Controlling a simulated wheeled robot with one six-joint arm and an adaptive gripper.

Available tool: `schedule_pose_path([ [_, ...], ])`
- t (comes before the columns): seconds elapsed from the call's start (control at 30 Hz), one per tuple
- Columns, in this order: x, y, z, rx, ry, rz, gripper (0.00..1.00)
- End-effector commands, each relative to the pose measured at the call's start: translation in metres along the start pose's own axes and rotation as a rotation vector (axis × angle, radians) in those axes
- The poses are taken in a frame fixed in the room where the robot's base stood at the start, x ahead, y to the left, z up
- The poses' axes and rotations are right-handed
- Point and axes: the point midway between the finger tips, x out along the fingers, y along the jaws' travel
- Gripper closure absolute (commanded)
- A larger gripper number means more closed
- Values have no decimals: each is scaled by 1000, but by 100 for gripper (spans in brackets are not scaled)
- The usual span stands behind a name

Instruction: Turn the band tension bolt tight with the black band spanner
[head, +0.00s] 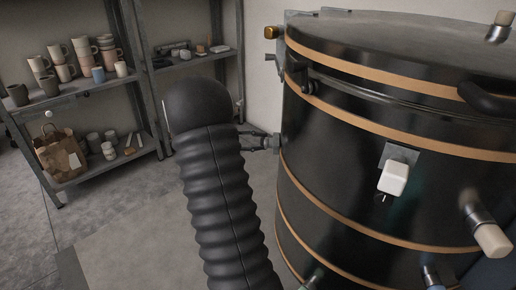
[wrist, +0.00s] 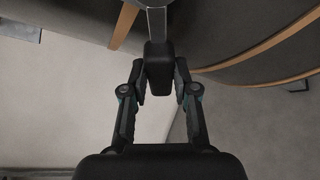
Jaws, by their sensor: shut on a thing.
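The black band spanner shows in the wrist view as a black handle (wrist: 158,58) with a grey metal shaft (wrist: 157,20) running up out of the frame. My gripper (wrist: 161,72) is shut on the handle, one finger on each side. In the head view my gripper (head: 262,142) is at the left side of the black kiln (head: 340,135), partly behind my dark ribbed arm. The spanner's working end and the band tension bolt cannot be made out in either view, so I cannot tell whether they touch.
Tan bands (head: 400,133) ring the kiln; a band (wrist: 262,47) also shows in the wrist view. White-tipped fittings (head: 490,240) and a white block (head: 393,177) stick out from its wall. Metal shelves (head: 88,87) with cups stand at the left. Floor (head: 120,225) left of my arm is clear.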

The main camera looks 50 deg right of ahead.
Motion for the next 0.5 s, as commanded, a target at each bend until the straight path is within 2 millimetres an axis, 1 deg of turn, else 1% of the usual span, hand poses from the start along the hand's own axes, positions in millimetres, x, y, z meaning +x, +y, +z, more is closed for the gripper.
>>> schedule_pose_path([
  [0.3, 2, 7, 0, 91, -3, 38, 100],
  [0.5, 1, 9, 0, 104, -2, 44, 100],
])
